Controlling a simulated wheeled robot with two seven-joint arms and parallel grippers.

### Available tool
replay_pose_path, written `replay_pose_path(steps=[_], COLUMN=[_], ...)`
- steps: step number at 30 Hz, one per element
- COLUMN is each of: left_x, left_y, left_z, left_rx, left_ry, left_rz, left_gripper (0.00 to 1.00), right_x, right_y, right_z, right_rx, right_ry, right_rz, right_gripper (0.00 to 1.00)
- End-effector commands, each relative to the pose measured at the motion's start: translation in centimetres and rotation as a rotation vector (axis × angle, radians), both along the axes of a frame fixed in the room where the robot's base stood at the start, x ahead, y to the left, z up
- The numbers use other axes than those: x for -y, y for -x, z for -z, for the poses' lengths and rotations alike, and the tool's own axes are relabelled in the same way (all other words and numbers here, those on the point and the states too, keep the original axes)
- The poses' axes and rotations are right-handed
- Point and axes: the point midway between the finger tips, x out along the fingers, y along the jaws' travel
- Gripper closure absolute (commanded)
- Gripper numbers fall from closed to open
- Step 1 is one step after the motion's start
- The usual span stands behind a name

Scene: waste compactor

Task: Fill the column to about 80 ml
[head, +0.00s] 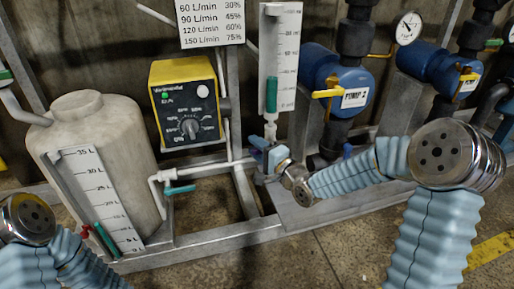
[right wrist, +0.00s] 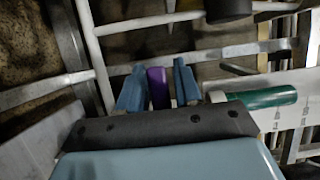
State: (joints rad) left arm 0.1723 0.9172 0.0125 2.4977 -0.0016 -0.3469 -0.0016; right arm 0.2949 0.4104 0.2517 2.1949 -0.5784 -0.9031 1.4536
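The column (head: 285,45) is a clear upright gauge with a white scale at the centre top of the head view. Its teal fill (head: 271,95) covers only the lower part, below mid-height; the numbers are too small to read surely. My right gripper (head: 268,158) is just beneath the column's bottom fitting. In the right wrist view, a purple handle (right wrist: 158,88) stands between its two blue fingers. A thin gap seems to show on the right, and I cannot tell whether they grip it. A teal tube (right wrist: 262,98) lies right of the fingers. My left gripper is out of view.
A beige tank (head: 110,125) with a litre scale stands at the left. A yellow control box (head: 188,100) with a dial is beside it. A green-handled valve (head: 180,189) is on the pipe below. Blue pumps (head: 330,75) with yellow handles stand at the right.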

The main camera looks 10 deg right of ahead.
Motion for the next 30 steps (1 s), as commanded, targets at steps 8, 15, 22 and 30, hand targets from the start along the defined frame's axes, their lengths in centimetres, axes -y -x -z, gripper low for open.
replay_pose_path(steps=[8,15,22,30], left_x=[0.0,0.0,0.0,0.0], left_y=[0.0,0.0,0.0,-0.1], left_z=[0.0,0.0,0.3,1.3], left_rx=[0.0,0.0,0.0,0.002], left_ry=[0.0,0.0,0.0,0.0], left_rz=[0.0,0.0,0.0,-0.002], left_gripper=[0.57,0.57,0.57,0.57], right_x=[0.0,0.0,0.0,0.2], right_y=[0.0,0.0,0.0,0.0], right_z=[0.0,0.0,0.4,1.5], right_rx=[0.0,0.0,0.003,0.009], right_ry=[0.0,0.002,0.049,0.225], right_rz=[0.0,0.0,0.0,0.0], right_gripper=[1.0,1.0,1.0,1.0])
